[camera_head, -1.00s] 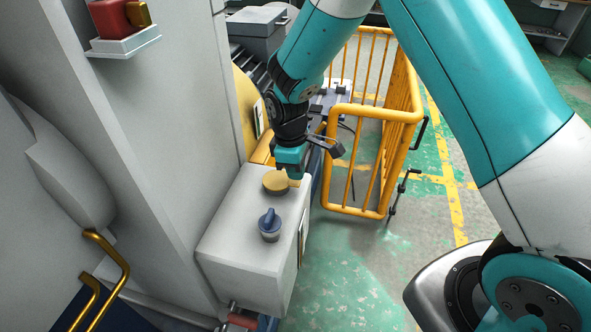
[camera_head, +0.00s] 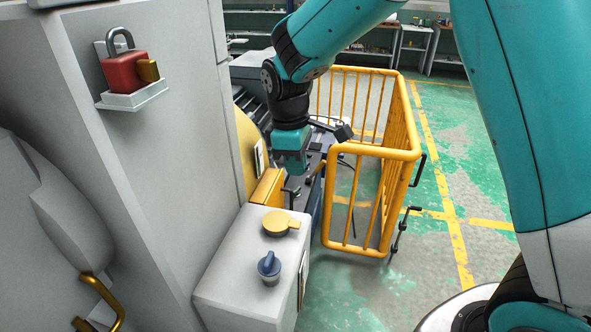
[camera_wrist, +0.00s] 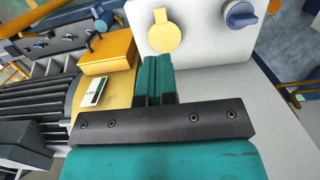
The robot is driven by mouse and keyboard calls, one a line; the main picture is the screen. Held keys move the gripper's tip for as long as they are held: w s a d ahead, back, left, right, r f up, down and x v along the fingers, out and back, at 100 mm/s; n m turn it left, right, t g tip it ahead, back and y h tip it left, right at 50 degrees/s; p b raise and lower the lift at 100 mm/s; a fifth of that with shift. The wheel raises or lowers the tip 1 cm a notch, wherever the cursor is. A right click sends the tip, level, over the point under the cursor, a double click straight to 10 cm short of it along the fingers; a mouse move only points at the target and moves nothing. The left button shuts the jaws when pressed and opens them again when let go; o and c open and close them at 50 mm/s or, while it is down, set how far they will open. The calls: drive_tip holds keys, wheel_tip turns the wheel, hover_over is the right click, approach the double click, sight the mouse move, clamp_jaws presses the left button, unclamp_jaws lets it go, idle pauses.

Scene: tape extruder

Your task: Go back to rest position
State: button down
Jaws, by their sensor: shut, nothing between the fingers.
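My gripper (camera_head: 291,170) hangs from the teal arm in the head view, above and behind the grey control box (camera_head: 237,258). In the wrist view, the teal fingers of my gripper (camera_wrist: 155,82) are together with nothing between them. They point toward the box top (camera_wrist: 200,42), which carries a round yellow knob or flap (camera_head: 281,223) and a blue rotary knob (camera_head: 269,266). The fingers are clear of both. In the wrist view the yellow piece (camera_wrist: 163,34) is just beyond the fingertips, and the blue knob (camera_wrist: 240,14) is to its right.
A yellow railing (camera_head: 372,155) stands right of the box. A red padlock (camera_head: 122,72) sits on a small shelf on the tall grey cabinet (camera_head: 180,130) at left. Rollers (camera_wrist: 40,100) lie left of my gripper. Green floor (camera_head: 350,296) is open in front of the railing.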

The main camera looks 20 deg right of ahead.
drive_tip(key=s+a+r+m+y, duration=0.1)
drive_tip(key=s+r, duration=0.2)
drive_tip(key=s, duration=0.5)
drive_tip(key=s+a+r+m+y, duration=0.1)
drive_tip(key=s+a+r+y, duration=0.1)
drive_tip(key=s, duration=0.6)
drive_tip(key=s+a+r+m+y, duration=0.1)
drive_tip(key=s+r, duration=0.3)
drive_tip(key=s, duration=0.4)
drive_tip(key=shift+s+a+r+m+t+y, duration=0.15)
drive_tip(key=shift+a+r+m+t+y, duration=0.2)
drive_tip(key=shift+y, duration=0.25)
